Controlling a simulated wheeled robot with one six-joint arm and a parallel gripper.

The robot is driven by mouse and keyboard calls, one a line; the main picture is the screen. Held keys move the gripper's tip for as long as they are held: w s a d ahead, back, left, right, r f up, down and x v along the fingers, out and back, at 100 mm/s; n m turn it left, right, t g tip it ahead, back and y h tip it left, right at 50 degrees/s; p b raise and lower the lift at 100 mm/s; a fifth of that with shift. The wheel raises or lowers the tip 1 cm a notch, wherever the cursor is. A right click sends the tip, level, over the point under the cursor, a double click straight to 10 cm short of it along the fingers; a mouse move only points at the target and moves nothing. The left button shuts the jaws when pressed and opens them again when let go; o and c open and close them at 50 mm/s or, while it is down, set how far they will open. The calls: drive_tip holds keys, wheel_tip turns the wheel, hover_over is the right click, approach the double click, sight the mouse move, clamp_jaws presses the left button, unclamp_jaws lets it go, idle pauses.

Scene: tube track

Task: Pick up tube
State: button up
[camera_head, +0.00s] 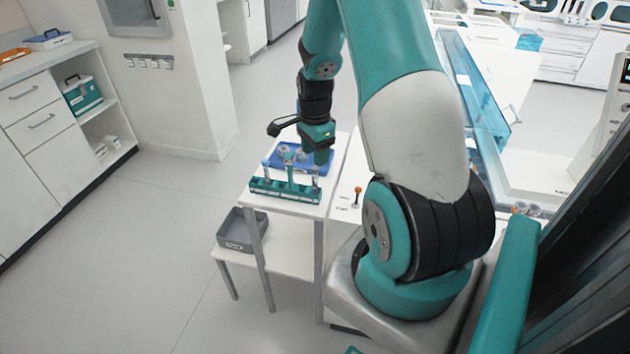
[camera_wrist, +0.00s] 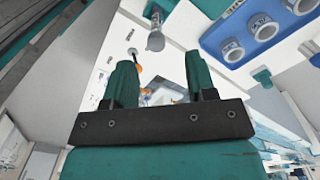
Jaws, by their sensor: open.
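In the head view, tubes (camera_head: 265,169) stand in a teal rack (camera_head: 284,191) along the front of a small white table. Another tube (camera_head: 315,174) stands at the rack's right end. My gripper (camera_head: 322,155) is over the table's right side, above and behind that end. In the wrist view, my gripper (camera_wrist: 162,75) is open, and no tube shows between its fingers. One grey-topped tube (camera_wrist: 155,40) appears beyond the fingertips, with part of the teal rack at the top edge. Whether a finger touches a tube cannot be told.
A blue tray (camera_wrist: 207,37) with round cups lies behind the rack. A grey bin (camera_head: 236,232) sits on the lower shelf. An orange-topped item (camera_head: 358,190) stands on the white surface to the right. Floor left of the table is clear.

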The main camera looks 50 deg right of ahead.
sight(315, 172)
drive_tip(key=shift+s+a+f+p, duration=0.1)
drive_tip(key=shift+f+p, duration=0.3)
drive_tip(key=shift+f, duration=1.3)
drive_tip(key=shift+a+f+p, duration=0.1)
drive_tip(key=shift+f+p, duration=0.3)
drive_tip(key=shift+f, duration=1.3)
drive_tip(key=c, duration=0.8)
drive_tip(key=shift+r, duration=0.1)
wheel_tip(315, 172, up, 20)
drive_tip(key=shift+f+b, duration=0.1)
drive_tip(key=shift+b, duration=0.85)
drive_tip(key=shift+f+b, duration=6.05)
drive_tip(key=shift+f, duration=3.7)
